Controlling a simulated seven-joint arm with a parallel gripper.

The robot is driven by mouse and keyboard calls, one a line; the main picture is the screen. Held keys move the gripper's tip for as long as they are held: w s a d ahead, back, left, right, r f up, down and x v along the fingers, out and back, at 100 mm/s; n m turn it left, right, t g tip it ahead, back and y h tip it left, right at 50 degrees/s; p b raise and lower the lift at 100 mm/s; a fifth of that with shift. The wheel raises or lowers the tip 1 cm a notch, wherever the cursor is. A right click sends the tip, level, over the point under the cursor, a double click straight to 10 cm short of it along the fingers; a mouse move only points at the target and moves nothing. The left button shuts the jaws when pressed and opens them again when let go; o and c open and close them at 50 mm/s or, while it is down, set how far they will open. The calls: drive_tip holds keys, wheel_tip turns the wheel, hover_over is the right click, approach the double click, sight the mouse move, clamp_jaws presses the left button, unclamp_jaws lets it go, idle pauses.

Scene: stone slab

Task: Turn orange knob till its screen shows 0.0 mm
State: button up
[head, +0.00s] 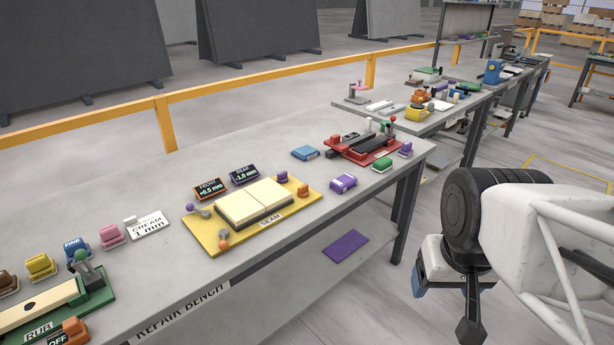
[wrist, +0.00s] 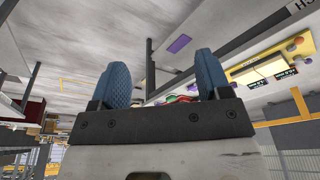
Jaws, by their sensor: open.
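A yellow board (head: 205,245) marked SEAM lies on the bench with a cream two-part slab (head: 253,202) on it. An orange knob (head: 223,244) sits at its near-left corner and a purple knob (head: 191,207) at its far-left corner. A smaller orange piece (head: 303,190) and a purple piece stand at its right end. The orange-framed screen (head: 210,189) reads FRONT +0.5 mm. The purple-framed screen (head: 243,174) reads REAR -1.0 mm. My gripper (head: 445,308) is right of the bench, well away from the board. In the wrist view its blue pads (wrist: 160,88) are apart and empty.
A red fixture (head: 365,146) with upright handles stands at the bench's right end. A purple block (head: 343,182) and a blue block (head: 305,153) lie between it and the board. A green RUB fixture (head: 98,285) is at left. Open floor separates my arm from the bench.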

drive_tip(key=w+a+r+n, duration=0.1)
drive_tip(key=w+a+r, duration=0.1)
drive_tip(key=w, duration=0.6)
drive_tip(key=w+a+r+n, duration=0.1)
drive_tip(key=w+r, duration=0.1)
drive_tip(key=w, duration=0.6)
drive_tip(key=n+g, duration=0.3)
drive_tip(key=n, duration=0.4)
hover_over(303, 186)
drive_tip(key=f, duration=1.9)
drive_tip(key=shift+s+d+f, duration=0.2)
drive_tip(key=shift+w+a+f, duration=0.2)
drive_tip(key=shift+f, duration=0.05)
drive_tip(key=shift+f, duration=0.1)
drive_tip(key=shift+f, duration=3.8)
drive_tip(key=c, duration=0.9)
